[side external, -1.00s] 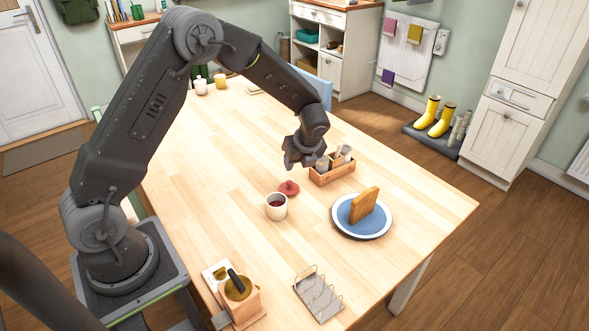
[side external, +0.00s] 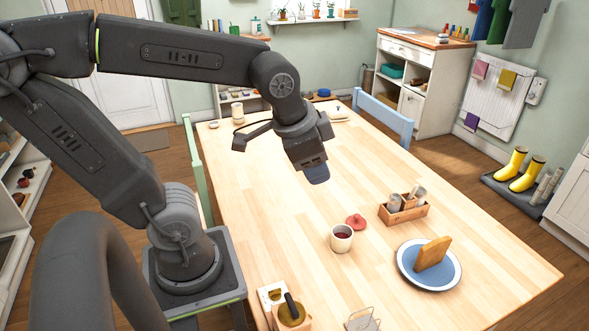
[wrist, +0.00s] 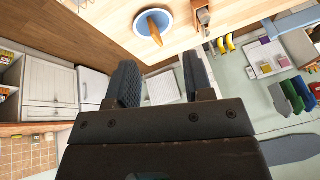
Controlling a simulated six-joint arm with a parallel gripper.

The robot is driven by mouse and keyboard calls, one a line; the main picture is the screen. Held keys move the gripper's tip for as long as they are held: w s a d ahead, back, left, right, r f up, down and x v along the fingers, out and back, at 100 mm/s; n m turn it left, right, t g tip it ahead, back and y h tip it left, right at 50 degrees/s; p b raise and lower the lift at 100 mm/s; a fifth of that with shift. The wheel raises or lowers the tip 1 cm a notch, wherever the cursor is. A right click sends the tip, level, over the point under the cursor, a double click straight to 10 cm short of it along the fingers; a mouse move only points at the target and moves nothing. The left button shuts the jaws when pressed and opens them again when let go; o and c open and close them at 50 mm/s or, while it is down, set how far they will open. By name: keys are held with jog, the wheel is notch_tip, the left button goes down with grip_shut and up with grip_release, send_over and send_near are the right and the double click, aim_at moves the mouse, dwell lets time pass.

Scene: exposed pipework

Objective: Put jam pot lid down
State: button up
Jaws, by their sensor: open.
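The red jam pot lid (side external: 355,221) lies on the wooden table, just behind and to the right of the jam pot. The white jam pot (side external: 341,238) stands upright and uncovered, with dark red jam inside. My gripper (side external: 317,176) is raised well above the table, up and to the left of the lid in the side view. In the wrist view its two fingers (wrist: 161,72) are spread apart with nothing between them. The lid and pot do not show in the wrist view.
A wooden caddy (side external: 403,210) with shakers stands right of the lid. A blue plate (side external: 412,281) with toast is front right. A toast rack (side external: 362,321) and a wooden holder (side external: 289,323) are at the front edge. The table's middle is clear.

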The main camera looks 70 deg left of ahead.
jog(key=s+n, duration=0.1)
jog(key=s, duration=0.1)
jog(key=s+d+n, duration=0.1)
jog(key=s+n, duration=0.1)
jog(key=shift+s+d+t+h, duration=0.15)
jog(key=shift+d+t+h, duration=0.05)
jog(key=shift+t+h, duration=0.2)
